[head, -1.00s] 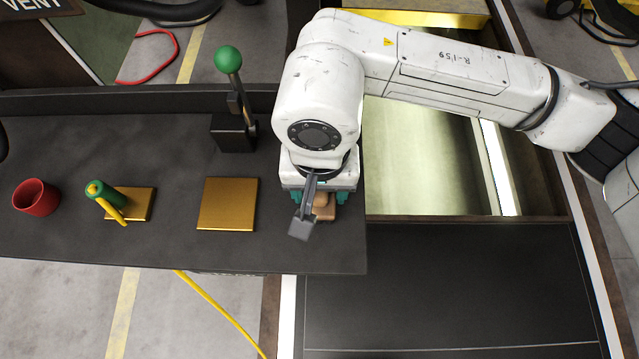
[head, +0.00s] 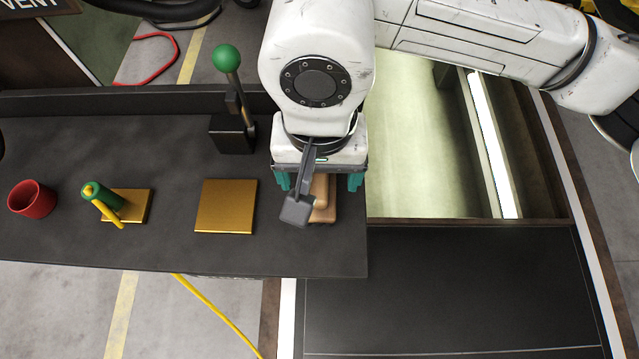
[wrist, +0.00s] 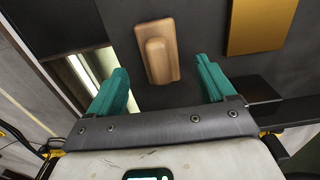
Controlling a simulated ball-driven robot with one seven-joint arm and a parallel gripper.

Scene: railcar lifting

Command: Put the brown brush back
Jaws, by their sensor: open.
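The brown brush (head: 325,200) lies on the dark bench near its right end, partly hidden behind my wrist's grey bracket in the head view. In the wrist view the brush (wrist: 158,52) shows whole, a tan block with a raised grip, just beyond and between my fingers. My gripper (wrist: 163,82) has teal fingers spread apart with nothing between them. In the head view my gripper (head: 318,182) hangs just above and behind the brush, apart from it as far as I can tell.
A bare gold plate (head: 226,206) lies left of the brush. Further left are another gold plate (head: 136,205), a green and yellow object (head: 104,200) and a red cup (head: 32,200). A green-knobbed lever (head: 232,105) stands behind. The bench ends just right of the brush.

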